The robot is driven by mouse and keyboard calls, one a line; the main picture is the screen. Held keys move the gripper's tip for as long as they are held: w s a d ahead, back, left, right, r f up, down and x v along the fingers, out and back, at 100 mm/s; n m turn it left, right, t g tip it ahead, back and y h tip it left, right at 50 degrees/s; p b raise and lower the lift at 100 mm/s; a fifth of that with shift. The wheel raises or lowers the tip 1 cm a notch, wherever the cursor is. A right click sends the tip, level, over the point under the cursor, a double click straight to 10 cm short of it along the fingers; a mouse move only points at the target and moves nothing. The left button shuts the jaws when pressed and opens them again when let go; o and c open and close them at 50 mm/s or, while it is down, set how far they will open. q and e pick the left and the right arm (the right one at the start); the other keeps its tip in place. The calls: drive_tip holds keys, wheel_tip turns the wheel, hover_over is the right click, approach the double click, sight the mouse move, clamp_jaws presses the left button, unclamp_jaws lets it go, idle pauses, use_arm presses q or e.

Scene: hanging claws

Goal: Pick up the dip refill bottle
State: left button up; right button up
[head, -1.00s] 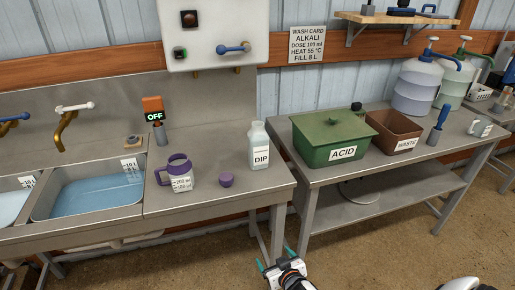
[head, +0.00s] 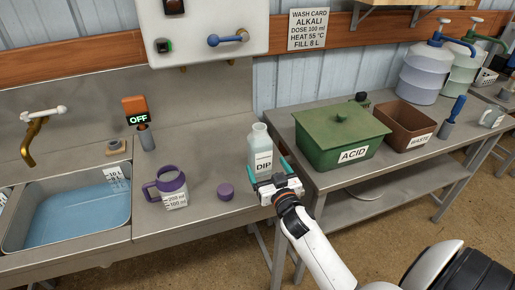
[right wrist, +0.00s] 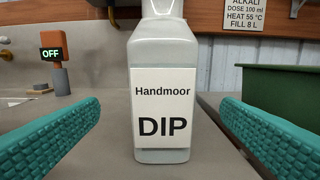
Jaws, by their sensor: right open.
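The dip refill bottle (head: 261,143) stands upright near the right end of the steel sink counter. It is pale and translucent, with a white label reading DIP; no cap shows on its neck in the head view. In the right wrist view the bottle (right wrist: 163,90) is centred, label facing the camera. My right gripper (head: 269,172) is open in front of the bottle, its teal fingers spread to either side. In the right wrist view there is a gap between the bottle and each finger. My left gripper is not in view.
The green ACID box (head: 341,138) is on the right-hand table, beyond a gap. A sink with blue liquid (head: 70,215) lies at left.

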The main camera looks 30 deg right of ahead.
sight(263, 159)
drive_tip(key=x, duration=0.3)
drive_tip(key=shift+w+d, duration=0.15)
drive_tip(key=shift+w, duration=0.25)
drive_tip(key=shift+w+d+r+p, duration=0.1)
drive_tip(key=shift+w+d+p, duration=0.05)
drive_tip(key=shift+w+p, duration=0.4)
drive_tip(key=x, duration=0.3)
drive_tip(key=shift+w+d+r+p, duration=0.1)
drive_tip(key=shift+w+r+p, duration=0.05)
drive_tip(key=shift+w+p, duration=0.15)
drive_tip(key=shift+w+d, duration=0.1)
drive_tip(key=shift+w, duration=0.4)
drive_tip(key=shift+s, duration=0.1)
drive_tip(key=c, duration=0.3)
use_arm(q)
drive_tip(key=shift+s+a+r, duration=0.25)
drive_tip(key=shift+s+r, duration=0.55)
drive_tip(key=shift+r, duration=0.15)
use_arm(e)
drive_tip(key=c, duration=1.1)
drive_tip(key=shift+r, duration=0.1)
